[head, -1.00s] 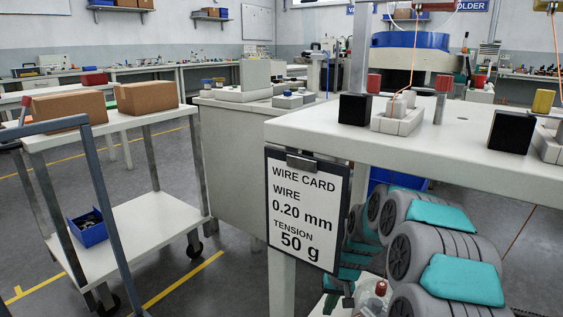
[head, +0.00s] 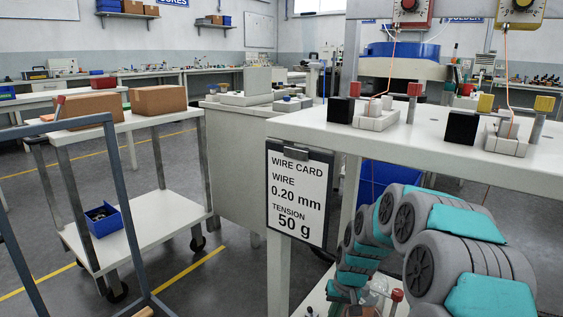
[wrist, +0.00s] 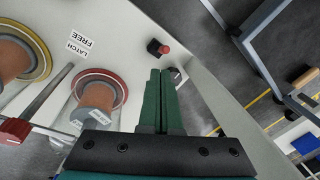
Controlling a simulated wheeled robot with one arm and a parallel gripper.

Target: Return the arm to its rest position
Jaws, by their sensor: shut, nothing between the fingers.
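My gripper (wrist: 160,75) shows in the wrist view with its two green fingers pressed together and nothing between them. It is above a pale bench surface (wrist: 120,20) and apart from the things there, as far as I can tell. A copper wire spool with a red rim (wrist: 98,95) is left of the fingers, and one with a yellow rim (wrist: 14,58) is farther left. A red knob on a black block (wrist: 157,47) is just beyond the fingertips. I cannot make out my gripper in the head view.
A cart (head: 150,225) with boxes and a blue bin (head: 103,220) stands left. Floor between is open.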

